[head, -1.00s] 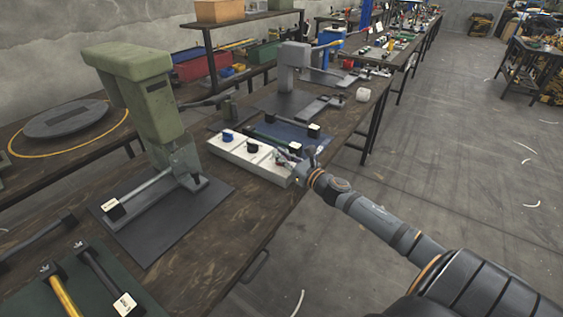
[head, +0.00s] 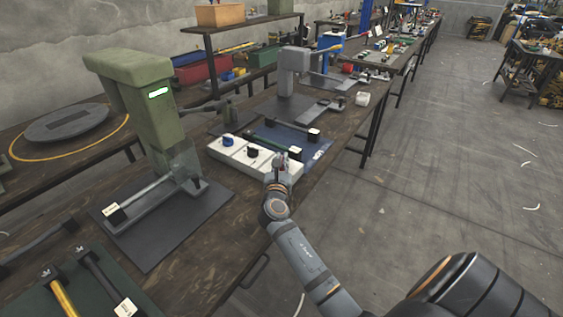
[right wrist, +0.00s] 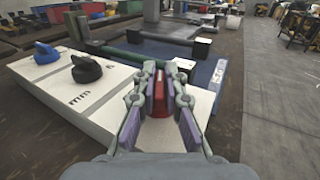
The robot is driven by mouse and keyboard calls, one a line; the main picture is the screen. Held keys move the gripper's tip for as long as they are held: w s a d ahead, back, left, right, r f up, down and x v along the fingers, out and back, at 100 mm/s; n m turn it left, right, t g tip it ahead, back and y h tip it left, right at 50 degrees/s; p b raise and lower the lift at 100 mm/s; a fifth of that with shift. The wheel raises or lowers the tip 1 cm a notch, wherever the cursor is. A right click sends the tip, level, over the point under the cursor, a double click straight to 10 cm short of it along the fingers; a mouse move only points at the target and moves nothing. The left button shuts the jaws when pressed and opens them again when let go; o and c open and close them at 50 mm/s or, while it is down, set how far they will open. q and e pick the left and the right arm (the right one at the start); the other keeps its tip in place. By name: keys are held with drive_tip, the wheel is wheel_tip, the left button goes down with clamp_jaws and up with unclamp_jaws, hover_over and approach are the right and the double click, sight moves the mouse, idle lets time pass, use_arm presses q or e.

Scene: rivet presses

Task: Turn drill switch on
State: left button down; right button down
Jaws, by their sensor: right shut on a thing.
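A white switch box (head: 232,157) lies on the dark wooden table. It carries a blue knob (head: 228,140), a black knob (head: 252,152) and, at its near right end, a red switch (right wrist: 158,97). My right gripper (head: 277,165) is over that end, its fingers shut around the red switch; the fingers (right wrist: 159,80) hide part of the switch in the right wrist view. The blue knob (right wrist: 46,53) and black knob (right wrist: 86,68) stand to the left there. A green press (head: 152,115) stands left of the box, with a lit green-white display (head: 158,92). My left gripper is not in view.
A blue mat (head: 308,140) with dark bars lies behind the box. A grey press (head: 294,75) stands further back. A dark mat with hammer-like tools (head: 64,293) lies at the front left.

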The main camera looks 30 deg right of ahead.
drive_tip(key=shift+m+g+h, duration=0.7)
drive_tip(key=shift+h, duration=0.1)
drive_tip(key=shift+g, duration=0.3)
drive_tip(key=c, duration=1.4)
unclamp_jaws()
wheel_tip(320, 180, up, 10)
drive_tip(key=shift+f, duration=0.1)
